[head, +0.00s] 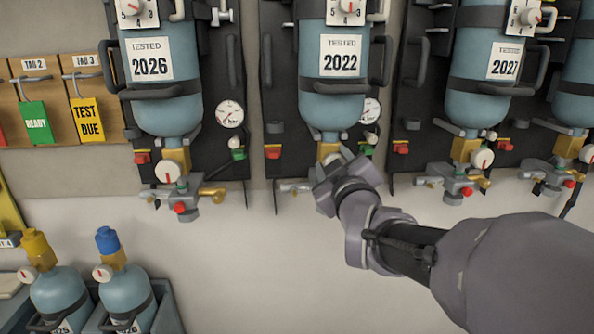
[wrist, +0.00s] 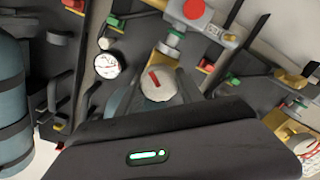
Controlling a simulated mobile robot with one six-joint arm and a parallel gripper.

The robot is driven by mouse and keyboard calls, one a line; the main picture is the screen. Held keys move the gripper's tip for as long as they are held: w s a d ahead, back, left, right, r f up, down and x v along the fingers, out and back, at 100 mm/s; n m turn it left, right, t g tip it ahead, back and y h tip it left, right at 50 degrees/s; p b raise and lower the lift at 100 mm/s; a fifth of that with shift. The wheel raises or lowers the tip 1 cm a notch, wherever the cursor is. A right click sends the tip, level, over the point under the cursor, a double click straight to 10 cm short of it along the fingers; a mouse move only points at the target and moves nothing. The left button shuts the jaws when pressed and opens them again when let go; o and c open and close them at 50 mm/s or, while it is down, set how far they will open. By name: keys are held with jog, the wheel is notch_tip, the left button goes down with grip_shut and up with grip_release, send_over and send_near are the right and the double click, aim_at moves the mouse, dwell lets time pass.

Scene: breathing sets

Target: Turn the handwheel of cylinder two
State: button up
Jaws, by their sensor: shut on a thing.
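Cylinder two (head: 327,98), the second blue cylinder from the left, hangs upright on its dark back panel with a "TESTED 2022" label (head: 341,56). My gripper (head: 328,172) is at the brass valve under its lower end and hides most of the valve and its handwheel in the head view. In the wrist view, the handwheel (wrist: 157,86) has a pale round face with a red mark and sits between my two dark fingers. My gripper is shut on it. The mark looks tilted in that view.
Similar cylinders marked 2026 (head: 166,88) and 2027 (head: 482,88) hang on either side. A pressure gauge (head: 371,110) is right of cylinder two. A tag board (head: 57,100) is at left. Smaller cylinders (head: 57,294) stand lower left. Wall space below the valves is bare.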

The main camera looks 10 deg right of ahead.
jog(key=shift+n+b, duration=0.3)
jog(key=shift+n, duration=0.3)
jog(key=o, duration=1.4)
jog(key=shift+s, duration=0.1)
jog(key=s, duration=1.7)
jog(key=shift+s, duration=0.1)
